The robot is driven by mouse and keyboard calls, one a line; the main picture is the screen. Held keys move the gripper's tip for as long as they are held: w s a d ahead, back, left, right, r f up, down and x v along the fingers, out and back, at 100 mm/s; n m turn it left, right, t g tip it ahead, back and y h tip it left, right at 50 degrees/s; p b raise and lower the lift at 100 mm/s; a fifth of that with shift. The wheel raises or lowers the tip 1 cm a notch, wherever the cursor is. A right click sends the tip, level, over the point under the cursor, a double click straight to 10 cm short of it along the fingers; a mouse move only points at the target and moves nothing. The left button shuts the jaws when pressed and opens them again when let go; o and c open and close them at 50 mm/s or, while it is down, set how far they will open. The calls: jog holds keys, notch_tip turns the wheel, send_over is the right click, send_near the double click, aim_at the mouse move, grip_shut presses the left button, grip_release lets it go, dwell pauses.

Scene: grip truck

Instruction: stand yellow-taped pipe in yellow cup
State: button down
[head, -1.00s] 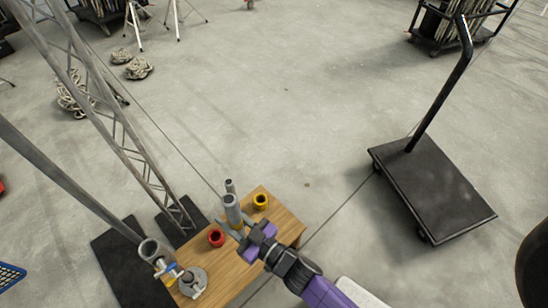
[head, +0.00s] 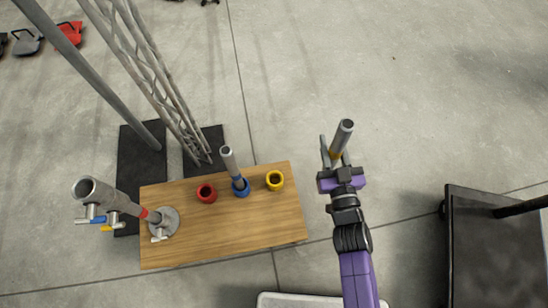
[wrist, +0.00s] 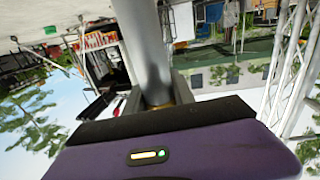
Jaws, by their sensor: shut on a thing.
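My gripper (head: 335,158) is shut on a grey pipe (head: 342,136) with a yellow band low on it, held nearly upright over the floor, right of the wooden table. The pipe (wrist: 145,50) also rises from between the fingers in the wrist view, with a bit of yellow at its grip. The yellow cup (head: 275,181) stands on the table near its right back corner; its opening looks empty. The pipe is apart from the cup, to its right.
A blue cup (head: 241,190) with a grey pipe (head: 229,162) standing in it and a red cup (head: 206,194) are left of the yellow cup. A red-banded pipe stand (head: 164,224) is at the table's (head: 225,245) left. A black cart (head: 490,250) is at right.

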jog(key=w+a+f+n+g+y+b, duration=0.1)
jog(key=a+f+y+b, duration=0.3)
jog(key=a+f+b, duration=1.2)
jog(key=shift+w+n+b, duration=0.55)
jog(key=shift+n+b, duration=0.15)
jog(key=shift+b, duration=2.05)
jog(key=shift+f+b, duration=1.9)
jog(key=shift+f, duration=0.25)
jog(key=shift+f+b, duration=1.8)
jog(key=shift+f, duration=0.1)
jog(key=shift+f, duration=0.35)
jog(key=c, duration=1)
grip_release()
jog(key=shift+o, duration=0.2)
jog(key=shift+s, duration=0.1)
